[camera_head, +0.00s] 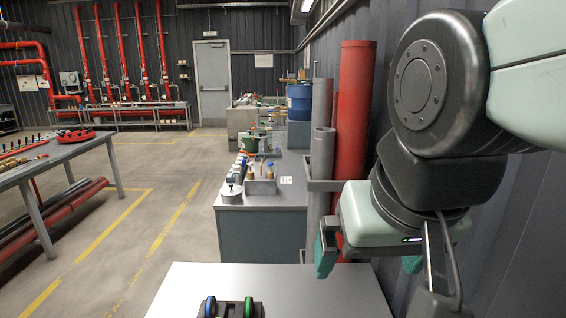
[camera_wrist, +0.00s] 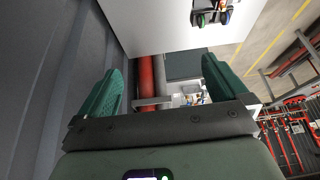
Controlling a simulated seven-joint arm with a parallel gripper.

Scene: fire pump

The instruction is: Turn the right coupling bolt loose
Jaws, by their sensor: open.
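A small black fixture (camera_head: 230,309) sits at the bottom edge of the head view on a light tabletop (camera_head: 290,290). It carries a blue ring (camera_head: 210,306) on its left and a green ring (camera_head: 249,306) on its right. Its lower part is cut off, and I cannot make out a separate coupling bolt. The fixture also shows at the top of the wrist view (camera_wrist: 211,13), small. My gripper (camera_head: 368,268) is open and empty, to the right of the fixture and apart from it. Its two green fingers show in the wrist view (camera_wrist: 162,68) with nothing between them.
A grey wall (camera_head: 470,200) runs close along my arm's right side. A red pipe (camera_head: 356,110) and grey pipes (camera_head: 322,150) stand upright behind the gripper. A bench with parts (camera_head: 262,197) stands beyond the tabletop. The tabletop around the fixture looks clear.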

